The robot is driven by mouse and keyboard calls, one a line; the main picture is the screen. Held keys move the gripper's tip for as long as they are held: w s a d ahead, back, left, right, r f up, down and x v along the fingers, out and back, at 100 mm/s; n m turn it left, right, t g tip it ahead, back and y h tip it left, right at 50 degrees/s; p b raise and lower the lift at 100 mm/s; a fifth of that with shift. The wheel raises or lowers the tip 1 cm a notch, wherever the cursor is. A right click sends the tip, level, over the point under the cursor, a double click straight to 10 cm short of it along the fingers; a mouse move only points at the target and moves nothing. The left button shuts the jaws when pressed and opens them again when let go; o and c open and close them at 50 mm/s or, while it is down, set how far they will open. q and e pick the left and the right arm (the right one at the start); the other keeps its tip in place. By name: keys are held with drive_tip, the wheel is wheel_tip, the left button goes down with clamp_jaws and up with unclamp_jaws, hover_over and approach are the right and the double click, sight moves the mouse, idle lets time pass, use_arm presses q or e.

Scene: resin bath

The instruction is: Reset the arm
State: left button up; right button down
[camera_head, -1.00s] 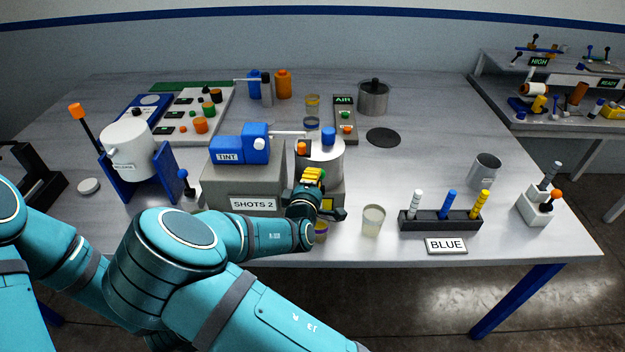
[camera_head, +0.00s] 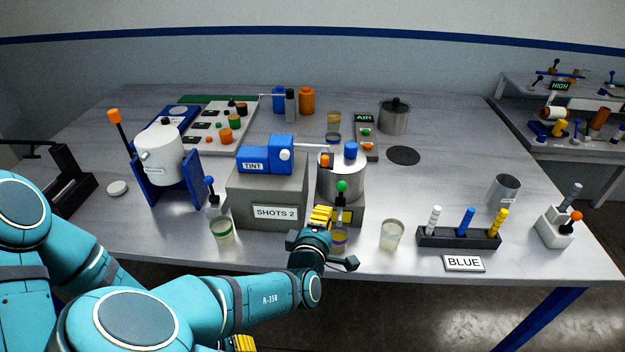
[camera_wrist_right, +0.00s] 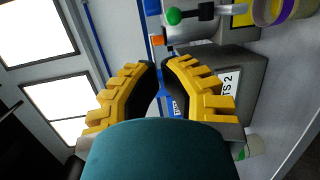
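My right gripper (camera_head: 322,217) is in front of the dispenser's steel pot, near the table's front edge. Its yellow fingers also show in the right wrist view (camera_wrist_right: 162,68), with a gap between them and nothing held. It partly hides a cup with a purple and yellow band (camera_head: 339,243); I cannot tell from the head view whether they touch. A bit of yellow finger, seemingly my left gripper (camera_head: 243,343), shows at the bottom edge.
A green-banded cup (camera_head: 222,233) and a clear cup (camera_head: 392,235) stand near the front edge. A black rack (camera_head: 458,240) holds three coloured sticks behind a BLUE sign (camera_head: 464,263). A white pot (camera_head: 160,155) sits in a blue stand at left. The table's right middle is mostly clear.

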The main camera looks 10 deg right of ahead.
drive_tip(key=s+d+f+m+g+y+b, duration=0.1)
drive_tip(key=s+d+f+m+g, duration=0.15)
drive_tip(key=f, duration=0.45)
drive_tip(key=s+d+f+m+g+y+b, duration=0.1)
drive_tip(key=s+f+g, duration=0.2)
drive_tip(key=f, duration=0.4)
drive_tip(key=s+d+f+m+g+y+b, duration=0.1)
drive_tip(key=s+d+f+g, duration=0.1)
drive_tip(key=f, duration=0.5)
drive_tip(key=s+a+f+m+g+y+b, duration=0.4)
drive_tip(key=s+a+f+m+g+y, duration=0.1)
drive_tip(key=s+a+f+m+y, duration=0.3)
drive_tip(key=shift+s+a+f+m+g+y+b, duration=0.25)
drive_tip(key=shift+s+f+m+g+y+b, duration=0.2)
drive_tip(key=shift+s+m, duration=0.7)
